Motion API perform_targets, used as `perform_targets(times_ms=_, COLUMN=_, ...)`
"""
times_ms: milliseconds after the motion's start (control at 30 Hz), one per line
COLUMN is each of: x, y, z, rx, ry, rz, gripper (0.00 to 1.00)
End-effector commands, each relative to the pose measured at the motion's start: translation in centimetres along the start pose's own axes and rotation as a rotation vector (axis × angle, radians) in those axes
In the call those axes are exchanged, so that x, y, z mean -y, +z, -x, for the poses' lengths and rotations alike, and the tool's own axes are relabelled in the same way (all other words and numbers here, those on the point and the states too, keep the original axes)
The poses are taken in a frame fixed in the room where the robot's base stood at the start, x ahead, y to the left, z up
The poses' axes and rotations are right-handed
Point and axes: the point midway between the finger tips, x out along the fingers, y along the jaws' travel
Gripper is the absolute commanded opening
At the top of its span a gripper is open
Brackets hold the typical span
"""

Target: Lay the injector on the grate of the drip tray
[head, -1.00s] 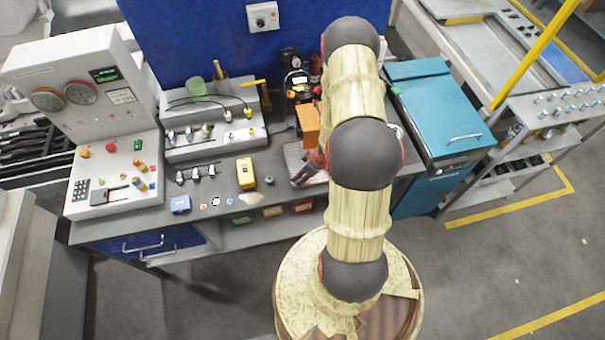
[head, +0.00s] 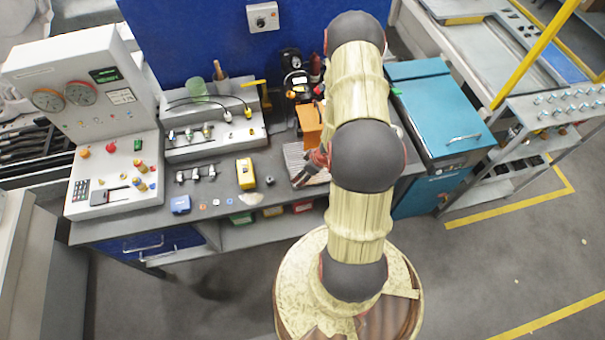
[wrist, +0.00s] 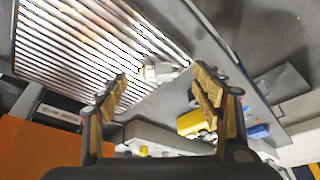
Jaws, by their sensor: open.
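The drip tray's striped metal grate (head: 296,152) is on the bench beside my arm; it fills the upper left of the wrist view (wrist: 75,45). A small pale metallic piece (wrist: 158,72), apparently the injector, shows between and beyond my fingertips, over the grate's edge. I cannot tell whether it rests fully on the grate. My gripper (wrist: 161,84) is open, with clear space between its padded fingers. In the head view my gripper (head: 302,181) is low over the tray, partly hidden by my arm.
Several similar injectors stand in a front rack (head: 196,173) and a rear stand (head: 205,141). A yellow meter (head: 246,173) is left of the tray. An orange block (head: 310,123) stands close behind it. A teal cabinet (head: 437,110) is to the right.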

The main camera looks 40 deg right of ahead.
Motion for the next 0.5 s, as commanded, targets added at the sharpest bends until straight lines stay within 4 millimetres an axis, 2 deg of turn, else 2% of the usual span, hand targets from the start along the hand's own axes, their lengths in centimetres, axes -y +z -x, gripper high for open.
perform_targets(times_ms=100, x=-0.1, y=-0.1, z=2.7, rx=-0.001, ry=0.004, rz=0.000, gripper=0.66)
perform_targets(times_ms=300, x=-0.1, y=-0.1, z=6.8, rx=0.000, ry=0.003, rz=0.000, gripper=0.66)
perform_targets(times_ms=500, x=0.0, y=0.0, z=9.4, rx=0.000, ry=0.001, rz=-0.001, gripper=0.66)
